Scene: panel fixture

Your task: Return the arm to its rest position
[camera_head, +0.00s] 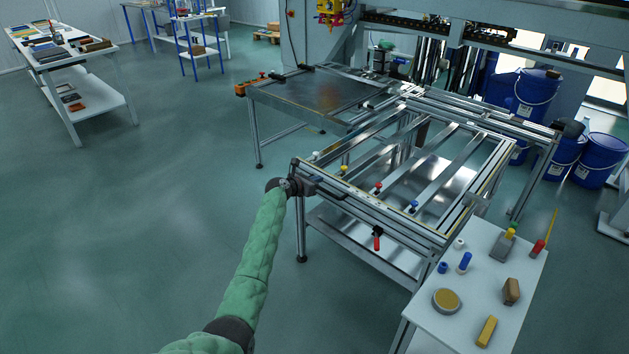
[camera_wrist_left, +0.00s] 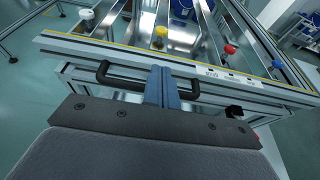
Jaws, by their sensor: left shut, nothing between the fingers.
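My left arm, in a green sleeve, reaches up from the bottom of the head view. My left gripper (camera_head: 304,186) is at the left front corner of the panel fixture (camera_head: 400,218). In the left wrist view the gripper's fingers (camera_wrist_left: 162,86) are together and hold nothing. They overlap a black bar handle (camera_wrist_left: 120,80) on the fixture's front rail; I cannot tell whether they touch it. White, yellow, red and blue knobs (camera_wrist_left: 160,32) stand along the frame behind the rail. My right arm is not in view.
A small side table (camera_head: 470,318) with a round tin, blocks and bottles stands at the fixture's right front. A red-handled clamp (camera_head: 377,239) hangs on the front rail. The floor (camera_head: 150,210) left of the arm is clear. Blue drums (camera_head: 597,160) stand at the back right.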

